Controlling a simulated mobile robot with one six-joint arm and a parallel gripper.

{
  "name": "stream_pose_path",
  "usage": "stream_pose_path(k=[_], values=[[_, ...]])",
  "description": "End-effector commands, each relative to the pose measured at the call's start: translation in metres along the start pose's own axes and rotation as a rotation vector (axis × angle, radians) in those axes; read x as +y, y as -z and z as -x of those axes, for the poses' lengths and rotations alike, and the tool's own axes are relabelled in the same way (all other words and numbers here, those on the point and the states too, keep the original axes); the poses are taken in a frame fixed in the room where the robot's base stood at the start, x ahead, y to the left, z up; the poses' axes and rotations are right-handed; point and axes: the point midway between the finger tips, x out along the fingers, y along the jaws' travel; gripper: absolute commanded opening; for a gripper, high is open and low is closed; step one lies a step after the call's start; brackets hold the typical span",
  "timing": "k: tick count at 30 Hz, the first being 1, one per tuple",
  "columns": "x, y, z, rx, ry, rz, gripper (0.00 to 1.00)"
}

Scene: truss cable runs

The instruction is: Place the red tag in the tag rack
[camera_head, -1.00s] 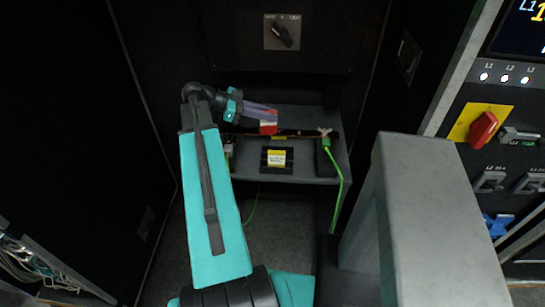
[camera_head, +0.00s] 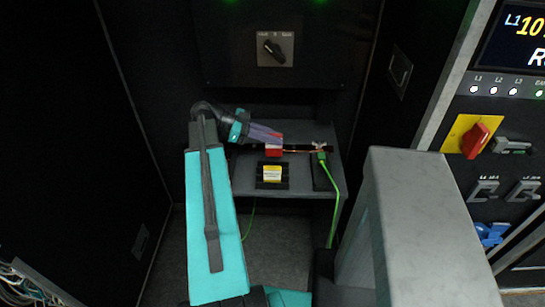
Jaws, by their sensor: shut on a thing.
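The red tag (camera_head: 274,150) is a small red and white piece at the tip of my gripper (camera_head: 266,137). My gripper is shut on it and comes in from the left, over the grey shelf. The tag shows just above and behind a small black holder (camera_head: 272,184) with a yellow label (camera_head: 272,173) in it. I cannot tell whether the tag touches the shelf or the bar behind it. I cannot tell for sure which part is the tag rack.
The grey shelf (camera_head: 240,183) sits inside a dark cabinet. A green cable (camera_head: 334,205) with a clamp (camera_head: 321,157) hangs at its right. A rotary switch (camera_head: 275,49) is on the back panel. A red handle on a yellow plate (camera_head: 474,139) is at the right.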

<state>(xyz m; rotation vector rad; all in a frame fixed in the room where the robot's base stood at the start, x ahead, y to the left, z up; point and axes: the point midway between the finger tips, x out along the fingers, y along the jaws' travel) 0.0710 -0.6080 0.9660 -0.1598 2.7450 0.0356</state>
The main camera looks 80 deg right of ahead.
Motion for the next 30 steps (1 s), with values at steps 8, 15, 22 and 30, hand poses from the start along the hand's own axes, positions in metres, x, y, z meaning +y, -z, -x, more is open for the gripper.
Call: stream_pose_path(k=[8, 15, 22, 30], values=[[0.000, -0.029, -0.011, 0.001, 0.000, 0.002, 0.00], [-0.001, -0.039, -0.015, 0.000, 0.002, 0.000, 0.00], [0.000, -0.039, -0.015, 0.000, 0.003, 0.000, 0.00], [0.000, -0.049, -0.019, 0.001, 0.002, 0.003, 0.00]])
